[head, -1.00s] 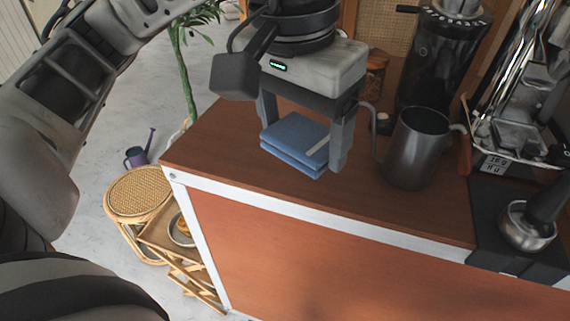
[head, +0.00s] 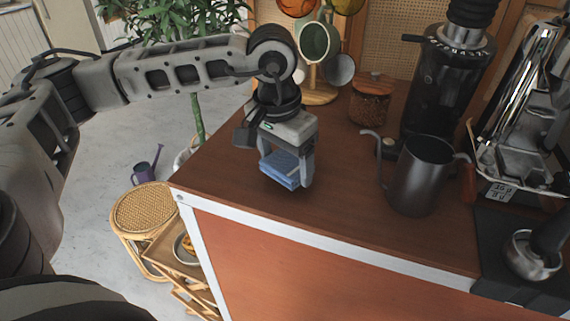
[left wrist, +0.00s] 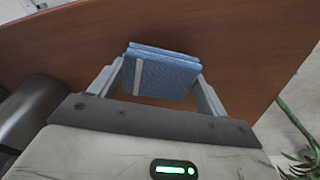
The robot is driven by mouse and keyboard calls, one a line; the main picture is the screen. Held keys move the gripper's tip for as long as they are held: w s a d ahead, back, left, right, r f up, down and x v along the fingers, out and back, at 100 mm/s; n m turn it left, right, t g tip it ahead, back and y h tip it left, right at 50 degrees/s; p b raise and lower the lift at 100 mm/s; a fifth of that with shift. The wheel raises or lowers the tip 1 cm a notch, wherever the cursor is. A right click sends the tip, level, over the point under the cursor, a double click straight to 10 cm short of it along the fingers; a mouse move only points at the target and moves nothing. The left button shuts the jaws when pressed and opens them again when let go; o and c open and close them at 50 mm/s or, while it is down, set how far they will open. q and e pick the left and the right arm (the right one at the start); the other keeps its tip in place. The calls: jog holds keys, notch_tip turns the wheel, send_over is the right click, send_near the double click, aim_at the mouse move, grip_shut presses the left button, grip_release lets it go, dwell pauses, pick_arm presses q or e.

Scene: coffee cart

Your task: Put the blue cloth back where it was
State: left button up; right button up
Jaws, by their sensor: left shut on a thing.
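The blue cloth (head: 283,170) is a folded stack with a pale stripe. My left gripper (head: 286,176) points down and is shut on it, one finger at each side. In the left wrist view the cloth (left wrist: 161,74) sits between the two fingers (left wrist: 157,86), with brown counter behind it. The cloth is over the left part of the wooden counter (head: 330,205); I cannot tell whether its underside touches the top. My right gripper is not in view.
A dark steel pitcher (head: 420,175) stands to the right of the cloth. A lidded jar (head: 370,100), a mug stand (head: 318,95) and a black grinder (head: 445,80) are behind. Counter around the cloth is clear. A rattan stool (head: 142,215) stands off the left edge.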

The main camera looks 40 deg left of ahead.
aim_at(279, 167)
pick_arm(q)
jog(key=shift+f, duration=0.85)
jog(key=shift+f, duration=0.2)
jog(key=o, duration=1.2)
jog(key=shift+o, duration=0.2)
jog(key=shift+r, duration=0.1)
jog(key=shift+r, duration=0.3)
notch_tip(279, 167, up, 12)
jog(key=s, duration=0.1)
jog(key=shift+s+f, duration=0.2)
jog(key=shift+s, duration=0.1)
jog(key=shift+a, duration=0.1)
